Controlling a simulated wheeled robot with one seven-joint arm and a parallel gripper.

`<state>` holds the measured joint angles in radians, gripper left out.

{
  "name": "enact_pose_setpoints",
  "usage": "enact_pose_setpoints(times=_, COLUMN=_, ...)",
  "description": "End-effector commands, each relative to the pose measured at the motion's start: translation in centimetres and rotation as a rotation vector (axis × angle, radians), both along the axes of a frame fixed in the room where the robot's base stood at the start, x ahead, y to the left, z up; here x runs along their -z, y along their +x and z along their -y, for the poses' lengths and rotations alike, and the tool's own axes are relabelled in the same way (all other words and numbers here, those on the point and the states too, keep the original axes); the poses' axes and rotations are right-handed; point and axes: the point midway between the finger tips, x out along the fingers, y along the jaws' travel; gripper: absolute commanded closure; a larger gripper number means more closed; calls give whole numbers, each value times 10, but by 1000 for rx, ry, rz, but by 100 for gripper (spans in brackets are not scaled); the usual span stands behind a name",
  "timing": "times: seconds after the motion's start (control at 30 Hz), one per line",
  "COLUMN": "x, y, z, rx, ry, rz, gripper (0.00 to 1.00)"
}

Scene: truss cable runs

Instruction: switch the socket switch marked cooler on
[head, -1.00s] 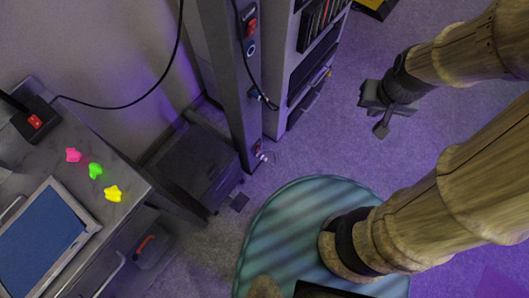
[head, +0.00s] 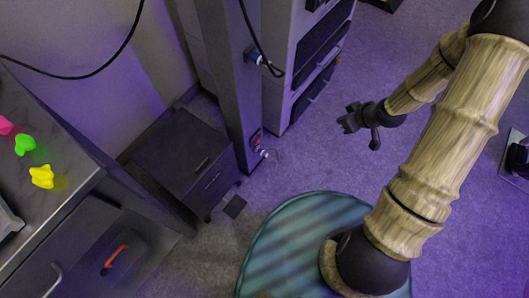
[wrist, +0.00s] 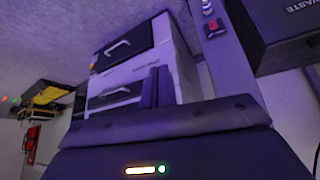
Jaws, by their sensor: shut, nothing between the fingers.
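A grey post (head: 232,75) stands upright left of centre in the head view. Low on it is a red switch (head: 257,137) with a white plug and thin cord beside it; this red switch (wrist: 213,27) also shows near the top of the wrist view. A blue socket with a plug (head: 252,56) sits higher on the post. No cooler marking is readable, and the switch's position is too small to tell. My gripper (head: 348,118) is in the air right of the post, apart from it; its fingers (wrist: 157,87) are shut and empty in the wrist view.
A dark waste box (head: 180,155) stands on the floor left of the post. A grey drawer cabinet (head: 305,60) stands behind it. A desk (head: 70,150) with coloured pieces is at the left.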

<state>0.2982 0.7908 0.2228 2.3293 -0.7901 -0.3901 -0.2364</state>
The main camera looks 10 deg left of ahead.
Motion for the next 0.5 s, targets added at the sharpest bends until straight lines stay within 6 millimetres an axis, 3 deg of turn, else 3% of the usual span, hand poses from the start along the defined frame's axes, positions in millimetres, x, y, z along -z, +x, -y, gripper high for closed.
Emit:
enact_pose_setpoints(times=0.03, x=40, y=0, z=-6, rx=-32, ry=39, rz=9, gripper=100)
enact_pose_setpoints(times=0.1, x=70, y=0, z=-17, rx=-82, ry=92, rz=33, gripper=100)
enact_pose_setpoints(times=0.3, x=147, y=-5, z=-48, rx=-198, ry=269, rz=114, gripper=100)
enact_pose_setpoints(times=0.5, x=213, y=-15, z=-79, rx=-280, ry=470, rz=216, gripper=100)
